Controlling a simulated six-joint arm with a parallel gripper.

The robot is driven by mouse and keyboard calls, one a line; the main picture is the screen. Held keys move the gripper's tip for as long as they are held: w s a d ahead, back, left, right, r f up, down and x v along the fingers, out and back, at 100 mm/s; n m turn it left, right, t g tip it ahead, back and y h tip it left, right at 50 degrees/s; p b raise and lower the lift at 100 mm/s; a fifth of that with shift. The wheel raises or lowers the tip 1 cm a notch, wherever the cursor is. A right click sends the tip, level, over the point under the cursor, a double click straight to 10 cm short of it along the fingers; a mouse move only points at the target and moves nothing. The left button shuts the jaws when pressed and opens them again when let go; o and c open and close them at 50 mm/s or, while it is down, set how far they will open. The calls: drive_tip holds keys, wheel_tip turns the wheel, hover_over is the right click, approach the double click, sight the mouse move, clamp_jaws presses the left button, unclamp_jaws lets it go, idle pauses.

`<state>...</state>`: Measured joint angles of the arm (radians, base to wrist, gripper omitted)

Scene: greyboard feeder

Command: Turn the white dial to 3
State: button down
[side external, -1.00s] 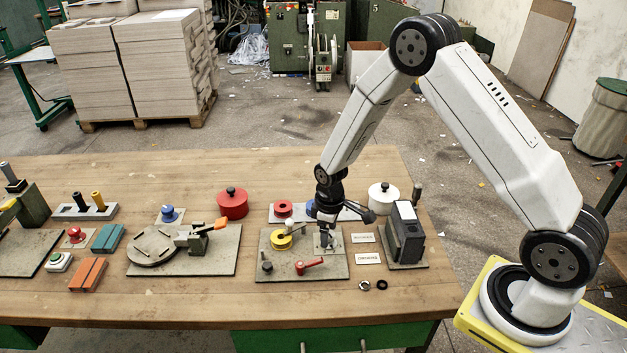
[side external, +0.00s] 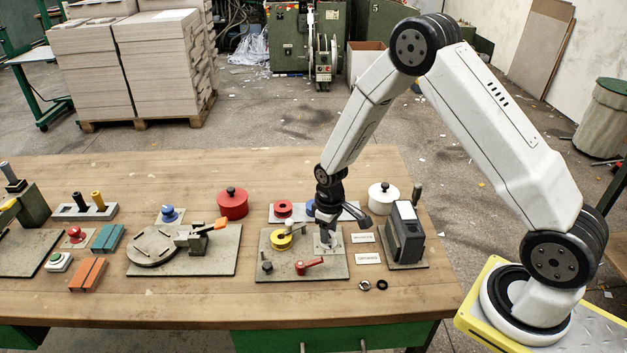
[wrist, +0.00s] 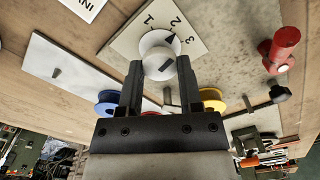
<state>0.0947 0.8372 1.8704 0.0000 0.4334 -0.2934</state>
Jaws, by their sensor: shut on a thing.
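The white dial (wrist: 153,42) sits on a pale square plate (wrist: 124,40) printed with 1, 2 and 3. My gripper (wrist: 159,64) has one finger on each side of the dial and is shut on it. In the side view my gripper (side external: 326,230) points down over the plate (side external: 334,246) and hides most of the dial.
A yellow spool (side external: 281,241), a red-handled lever (side external: 310,266) and a dark knob (side external: 267,266) share the grey board (side external: 290,256) with the dial. A black box (side external: 406,237) stands to the right. White label cards (side external: 369,258) lie between.

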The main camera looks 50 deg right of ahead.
drive_tip(key=m, duration=0.6)
drive_tip(key=shift+m, duration=0.3)
idle(0.4)
drive_tip(key=shift+c, duration=1.3)
unclamp_jaws()
drive_tip(key=shift+r, duration=0.1)
drive_tip(key=shift+r, duration=3.85)
